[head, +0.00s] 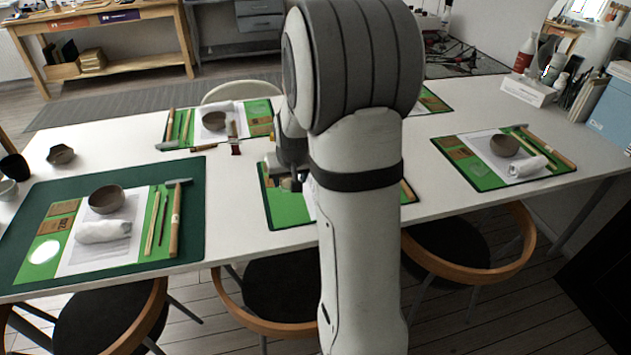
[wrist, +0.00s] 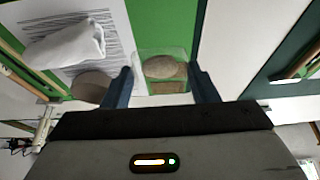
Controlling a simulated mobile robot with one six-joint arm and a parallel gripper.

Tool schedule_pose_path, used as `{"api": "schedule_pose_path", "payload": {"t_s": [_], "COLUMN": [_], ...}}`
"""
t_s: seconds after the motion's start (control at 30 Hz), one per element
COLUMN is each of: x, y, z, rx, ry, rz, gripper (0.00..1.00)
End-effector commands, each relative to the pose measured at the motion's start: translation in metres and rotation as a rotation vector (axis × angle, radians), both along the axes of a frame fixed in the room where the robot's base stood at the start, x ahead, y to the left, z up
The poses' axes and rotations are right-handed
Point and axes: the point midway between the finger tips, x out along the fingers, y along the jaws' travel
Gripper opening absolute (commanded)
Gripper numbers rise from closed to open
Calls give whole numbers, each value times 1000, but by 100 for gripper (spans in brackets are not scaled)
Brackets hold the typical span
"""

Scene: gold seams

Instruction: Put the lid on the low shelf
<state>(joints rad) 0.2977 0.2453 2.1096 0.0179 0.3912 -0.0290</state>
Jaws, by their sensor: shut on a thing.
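In the head view, my gripper (head: 290,181) is low over the left part of the middle green mat (head: 287,211), partly hidden by my arm. The low shelf (head: 135,66) is the lower board of the wooden bench at the back left, far from my gripper.
The white table (head: 235,190) carries several mats with bowls, cloths and tools. Chairs (head: 268,290) line the near side. Small wooden boxes (head: 91,59) sit on the low shelf's left part; its right part is clear.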

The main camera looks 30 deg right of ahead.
Motion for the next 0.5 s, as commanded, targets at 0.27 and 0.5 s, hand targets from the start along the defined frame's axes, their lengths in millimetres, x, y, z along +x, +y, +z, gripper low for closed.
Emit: {"api": "schedule_pose_path", "payload": {"t_s": [0.27,0.5], "x": [-1,-1], "y": [-1,0], "z": [-48,-68], "rx": [1,0], "ry": [6,4], "rz": [-1,0], "gripper": [29,29]}}
